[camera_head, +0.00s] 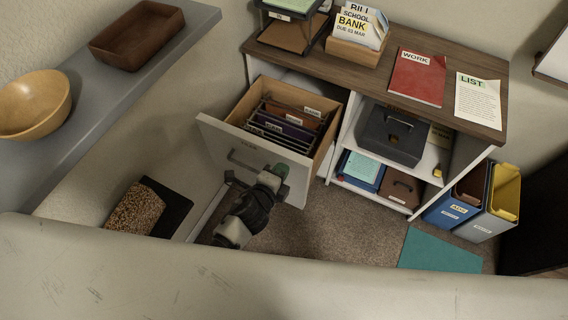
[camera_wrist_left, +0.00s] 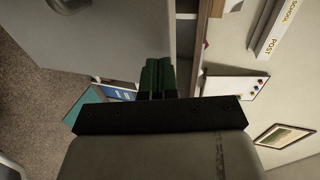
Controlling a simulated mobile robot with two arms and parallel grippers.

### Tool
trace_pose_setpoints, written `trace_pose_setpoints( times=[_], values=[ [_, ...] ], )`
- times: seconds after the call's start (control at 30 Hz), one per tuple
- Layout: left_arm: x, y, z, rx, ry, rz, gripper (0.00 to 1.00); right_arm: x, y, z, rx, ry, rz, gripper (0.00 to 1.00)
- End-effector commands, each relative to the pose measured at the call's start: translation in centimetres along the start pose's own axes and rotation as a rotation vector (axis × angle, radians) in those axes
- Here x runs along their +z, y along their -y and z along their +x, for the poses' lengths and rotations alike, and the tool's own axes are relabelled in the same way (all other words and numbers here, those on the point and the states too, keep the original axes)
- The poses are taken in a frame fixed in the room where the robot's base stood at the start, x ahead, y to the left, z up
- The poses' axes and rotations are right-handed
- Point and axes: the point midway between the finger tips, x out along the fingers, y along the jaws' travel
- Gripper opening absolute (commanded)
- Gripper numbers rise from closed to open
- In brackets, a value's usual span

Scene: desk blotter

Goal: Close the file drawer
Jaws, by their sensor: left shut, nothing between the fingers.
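The file drawer (camera_head: 222,137) is pulled out of the white cabinet under the wooden top, with hanging folders (camera_head: 290,122) inside. Its pale front has a grey handle (camera_head: 245,163). My left gripper (camera_head: 281,171) is in front of the drawer front, near its right edge and to the right of the handle. The left fingers are shut and empty; they show as green-black tips in the left wrist view (camera_wrist_left: 158,75), beside the pale drawer front (camera_wrist_left: 115,35). I cannot tell whether the tips touch the front. My right gripper is not in view.
Shelves to the right of the drawer hold a dark box (camera_head: 393,136) and a brown case (camera_head: 400,188). Blue (camera_head: 457,208) and grey (camera_head: 490,222) bins stand on the floor at right. A grey shelf (camera_head: 110,90) is at left. Carpet lies below the drawer.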

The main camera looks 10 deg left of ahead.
Motion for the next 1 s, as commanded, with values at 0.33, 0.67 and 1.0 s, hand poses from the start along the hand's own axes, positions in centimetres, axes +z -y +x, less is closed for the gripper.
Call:
trace_pose_setpoints(
  times=[0.33,0.67,1.0],
  values=[
    [0.0,0.6,1.9,0.001,0.000,-0.001,0.00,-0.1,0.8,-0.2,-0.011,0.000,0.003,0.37],
    [0.0,0.6,1.9,0.001,0.000,-0.001,0.00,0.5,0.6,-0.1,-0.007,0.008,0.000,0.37],
    [0.0,1.4,4.8,-0.001,0.000,0.000,0.00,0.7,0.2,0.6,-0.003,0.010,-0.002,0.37]
  ],
)
